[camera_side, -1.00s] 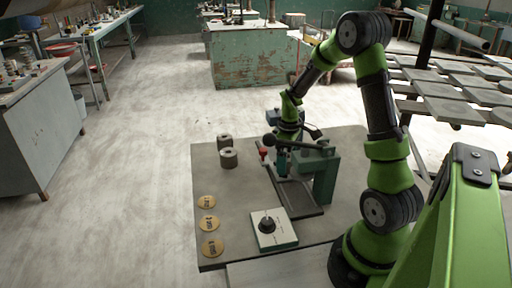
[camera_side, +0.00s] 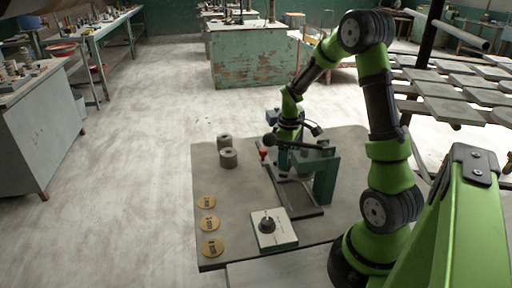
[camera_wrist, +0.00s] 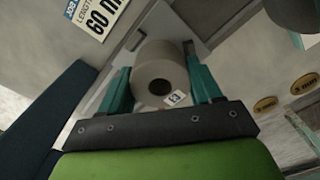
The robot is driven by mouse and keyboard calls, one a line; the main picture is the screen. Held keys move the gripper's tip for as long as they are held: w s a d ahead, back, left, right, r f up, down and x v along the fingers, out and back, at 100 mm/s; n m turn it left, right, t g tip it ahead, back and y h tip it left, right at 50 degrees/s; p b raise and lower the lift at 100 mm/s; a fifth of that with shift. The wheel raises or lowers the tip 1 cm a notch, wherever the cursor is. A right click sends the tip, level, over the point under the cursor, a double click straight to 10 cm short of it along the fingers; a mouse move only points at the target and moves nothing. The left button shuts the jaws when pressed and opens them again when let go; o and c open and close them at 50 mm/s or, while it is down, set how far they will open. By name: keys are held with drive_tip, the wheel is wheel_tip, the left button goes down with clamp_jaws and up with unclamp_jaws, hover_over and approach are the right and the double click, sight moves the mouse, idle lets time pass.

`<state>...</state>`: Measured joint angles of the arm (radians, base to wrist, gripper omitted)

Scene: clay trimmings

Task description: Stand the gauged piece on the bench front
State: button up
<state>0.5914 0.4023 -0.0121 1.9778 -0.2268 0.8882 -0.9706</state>
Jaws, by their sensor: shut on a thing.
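The piece in my gripper is a grey clay cylinder (camera_wrist: 162,62) with a round hole in its end face and a small white tag on it. My gripper (camera_wrist: 160,82) is shut on it, with a teal finger on each side in the wrist view. In the side view my gripper (camera_side: 284,160) is low over the green gauge stand (camera_side: 325,178) and its dark base plate (camera_side: 306,208). The stand and my arm hide most of the held piece there, so I cannot tell whether it touches the plate.
Two grey cylinders, one nearer (camera_side: 229,159) and one farther (camera_side: 223,142), stand left of the gauge. A white box with a black knob (camera_side: 276,232) sits at the front. A length label (camera_wrist: 96,16) shows at upper left.

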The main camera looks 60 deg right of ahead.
wheel_tip(320, 180, up, 8)
drive_tip(key=shift+w+a+f, duration=0.1)
drive_tip(key=w+a+f, duration=0.2)
drive_tip(key=w+a, duration=1)
drive_tip(key=f, duration=0.9)
drive_tip(key=shift+w+d+f, duration=0.1)
drive_tip(key=shift+d+f, duration=0.15)
drive_tip(key=shift+f, duration=0.05)
drive_tip(key=shift+f, duration=0.15)
drive_tip(key=o, duration=1.2)
